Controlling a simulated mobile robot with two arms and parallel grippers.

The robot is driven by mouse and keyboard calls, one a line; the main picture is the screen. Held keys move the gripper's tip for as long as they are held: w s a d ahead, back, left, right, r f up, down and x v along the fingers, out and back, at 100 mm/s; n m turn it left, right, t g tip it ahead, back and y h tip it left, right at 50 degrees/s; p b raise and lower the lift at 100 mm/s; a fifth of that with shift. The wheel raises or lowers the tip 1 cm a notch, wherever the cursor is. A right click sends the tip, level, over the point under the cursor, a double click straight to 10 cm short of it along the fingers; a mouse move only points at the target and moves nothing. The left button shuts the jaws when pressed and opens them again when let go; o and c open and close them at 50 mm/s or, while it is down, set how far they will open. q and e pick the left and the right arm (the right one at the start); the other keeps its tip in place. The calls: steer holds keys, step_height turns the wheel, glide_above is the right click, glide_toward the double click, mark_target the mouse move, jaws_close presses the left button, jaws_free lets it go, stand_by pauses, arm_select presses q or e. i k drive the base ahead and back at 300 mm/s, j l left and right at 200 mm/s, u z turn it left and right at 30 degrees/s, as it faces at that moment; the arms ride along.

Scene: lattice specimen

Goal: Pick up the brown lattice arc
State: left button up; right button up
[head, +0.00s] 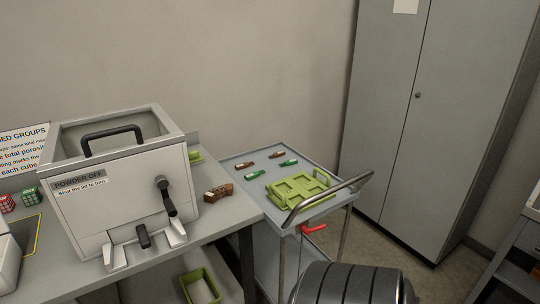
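The brown lattice arc (218,192) is a small, dark brown curved piece in the head view. It lies on the grey bench top (228,213), just right of the powder box and near the bench's right end. Its fine lattice is too small to make out. Neither of my grippers can be made out in the head view, and nothing is seen touching the arc.
The pale powder box (120,190), with black handles, stands left of the arc. Red and green cubes (28,197) sit at far left. A cart (243,162) right of the bench holds a green tray (297,188) and several small bottles. A grey cabinet (390,120) stands behind.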

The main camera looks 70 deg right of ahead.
mark_target(210, 197)
steer(key=z, duration=1.7)
steer(key=i+j+z, duration=0.1)
steer(key=j+z, duration=0.25)
steer(key=i+j+z, duration=0.1)
steer(key=j+z, duration=0.25)
steer(key=j, duration=0.1)
